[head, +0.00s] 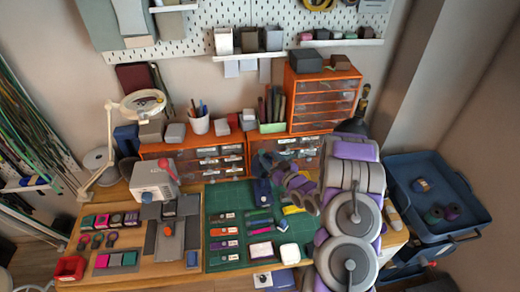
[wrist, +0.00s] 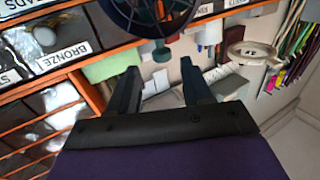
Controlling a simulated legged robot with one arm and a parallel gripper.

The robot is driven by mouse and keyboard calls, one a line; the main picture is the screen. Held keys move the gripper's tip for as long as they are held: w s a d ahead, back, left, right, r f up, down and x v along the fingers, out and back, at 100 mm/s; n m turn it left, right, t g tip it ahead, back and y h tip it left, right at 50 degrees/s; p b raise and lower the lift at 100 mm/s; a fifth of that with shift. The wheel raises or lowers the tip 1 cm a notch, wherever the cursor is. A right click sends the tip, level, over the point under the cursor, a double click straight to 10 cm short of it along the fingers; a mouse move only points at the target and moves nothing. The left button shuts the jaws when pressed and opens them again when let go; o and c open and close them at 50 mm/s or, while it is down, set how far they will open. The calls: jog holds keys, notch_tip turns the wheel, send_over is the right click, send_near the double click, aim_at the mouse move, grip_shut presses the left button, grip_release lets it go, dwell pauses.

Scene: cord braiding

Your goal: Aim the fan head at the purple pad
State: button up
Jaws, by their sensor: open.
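My gripper (wrist: 155,75) is open and empty, its two dark fingers apart in the wrist view. A black round, spoked part (wrist: 150,14), which looks like the fan head, is cut off by the top edge there, beyond the fingertips. I cannot tell whether it touches them or which way it faces. In the head view my gripper (head: 264,162) is above the back of the green mat, in front of the drawers; I cannot clearly make out the fan there.
The green cutting mat (head: 213,262) carries several small items. A white machine (head: 152,180) and a magnifier lamp (head: 143,104) stand to the left. Orange drawer units (head: 322,98) line the back. A blue tray (head: 465,235) stands at the right.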

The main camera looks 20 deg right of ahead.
aim_at(263, 154)
jog(key=w, duration=0.2)
jog(key=w+a, duration=0.1)
jog(key=w, duration=0.2)
jog(key=shift+w+a, duration=0.3)
jog(key=shift+w, duration=0.05)
jog(key=shift+w+d+b, duration=0.15)
jog(key=shift+w+b, duration=0.15)
jog(key=shift+w, duration=0.55)
grip_shut()
